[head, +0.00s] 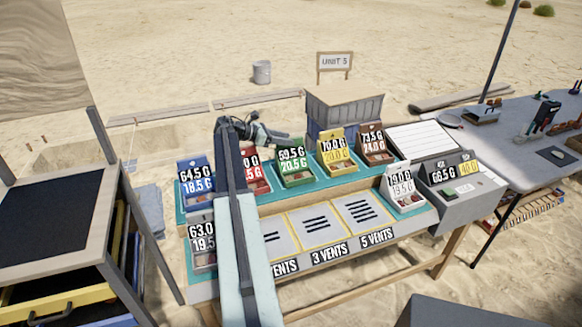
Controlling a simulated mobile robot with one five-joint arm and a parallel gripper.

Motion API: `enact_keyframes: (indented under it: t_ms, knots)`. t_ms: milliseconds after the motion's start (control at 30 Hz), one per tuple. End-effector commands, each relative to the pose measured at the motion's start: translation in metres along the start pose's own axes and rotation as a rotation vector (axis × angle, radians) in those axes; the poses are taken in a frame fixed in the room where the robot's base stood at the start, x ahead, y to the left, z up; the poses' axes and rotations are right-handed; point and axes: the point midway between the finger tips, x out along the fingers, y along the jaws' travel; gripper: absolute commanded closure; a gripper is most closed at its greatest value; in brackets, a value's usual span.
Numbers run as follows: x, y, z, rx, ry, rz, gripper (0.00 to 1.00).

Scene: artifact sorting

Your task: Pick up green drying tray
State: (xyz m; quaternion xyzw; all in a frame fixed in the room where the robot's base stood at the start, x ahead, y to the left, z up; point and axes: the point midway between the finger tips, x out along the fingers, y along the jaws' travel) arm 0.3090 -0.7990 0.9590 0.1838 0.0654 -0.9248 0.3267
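The green drying tray (297,180) stands on the teal back strip of the sorting table in the head view. It sits between the red tray (262,186) and the yellow tray (343,168).
A blue tray (193,204), a brown tray (377,158) and a white tray (408,204) also stand on the table. A grey scale box (462,190) is at the right end. My arm crosses over the table's left part.

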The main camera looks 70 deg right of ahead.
Motion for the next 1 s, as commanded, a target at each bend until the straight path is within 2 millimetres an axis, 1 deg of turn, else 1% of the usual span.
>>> enact_keyframes:
  t_ms: [33, 100, 200, 333, 367, 400, 500, 1000]
  knots:
    - [0.012, 0.0, -0.005, 0.001, 0.0, -0.001, 0.6]
    - [0.023, 0.0, -0.004, 0.001, 0.0, -0.001, 0.6]
    - [0.027, 0.0, -0.002, 0.001, 0.0, 0.001, 0.6]
    - [0.026, 0.0, -0.001, 0.001, 0.0, 0.001, 0.6]
    - [0.026, 0.0, -0.001, 0.001, 0.0, 0.001, 0.63]
    - [0.026, 0.0, -0.001, 0.001, 0.0, 0.001, 0.74]
    - [0.026, 0.001, -0.001, 0.001, 0.0, 0.002, 1.0]
    - [0.025, 0.001, -0.002, 0.0, 0.0, 0.002, 1.0]
